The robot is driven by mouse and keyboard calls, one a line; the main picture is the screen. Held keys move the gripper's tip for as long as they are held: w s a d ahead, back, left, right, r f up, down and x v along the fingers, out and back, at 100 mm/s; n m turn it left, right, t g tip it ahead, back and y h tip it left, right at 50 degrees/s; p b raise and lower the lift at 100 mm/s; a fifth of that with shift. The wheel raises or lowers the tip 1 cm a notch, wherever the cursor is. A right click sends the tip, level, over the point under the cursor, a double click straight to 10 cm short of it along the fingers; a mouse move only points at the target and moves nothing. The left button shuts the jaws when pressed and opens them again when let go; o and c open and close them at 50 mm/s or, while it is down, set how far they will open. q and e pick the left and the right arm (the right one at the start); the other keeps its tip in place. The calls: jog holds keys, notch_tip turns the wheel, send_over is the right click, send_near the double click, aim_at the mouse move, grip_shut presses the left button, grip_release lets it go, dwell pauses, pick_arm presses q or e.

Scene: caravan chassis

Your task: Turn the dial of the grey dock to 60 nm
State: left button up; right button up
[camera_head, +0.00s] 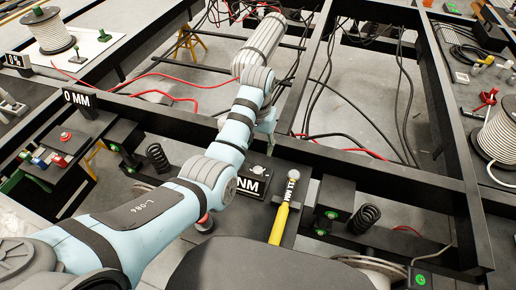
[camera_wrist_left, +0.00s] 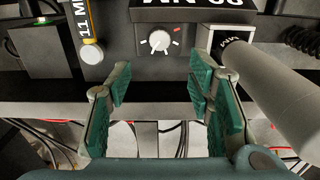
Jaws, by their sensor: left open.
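The dock is a dark grey box whose white dial (camera_wrist_left: 159,41) shows in the left wrist view, with a red mark to its upper right. Its black label (camera_wrist_left: 190,8) appears upside down, reads NM and is cut off, so I cannot tell the number for sure. In the head view the dock's top (camera_head: 258,165) and part of the NM label show beside my arm. My left gripper (camera_wrist_left: 160,88), with green finger pads, is open and empty, apart from the dial. In the head view it (camera_head: 267,121) is partly hidden by my arm. My right gripper is out of view.
Black chassis beams (camera_head: 345,165), coil springs (camera_head: 363,218) and loose red and black cables surround the dock.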

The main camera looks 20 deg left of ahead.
aim_at(258, 170)
pick_arm(q)
notch_tip(258, 170, down, 13)
jog(key=m+b, duration=0.4)
jog(key=m, duration=0.1)
jog(key=shift+b, duration=0.3)
jog(key=shift+c, duration=0.4)
grip_shut()
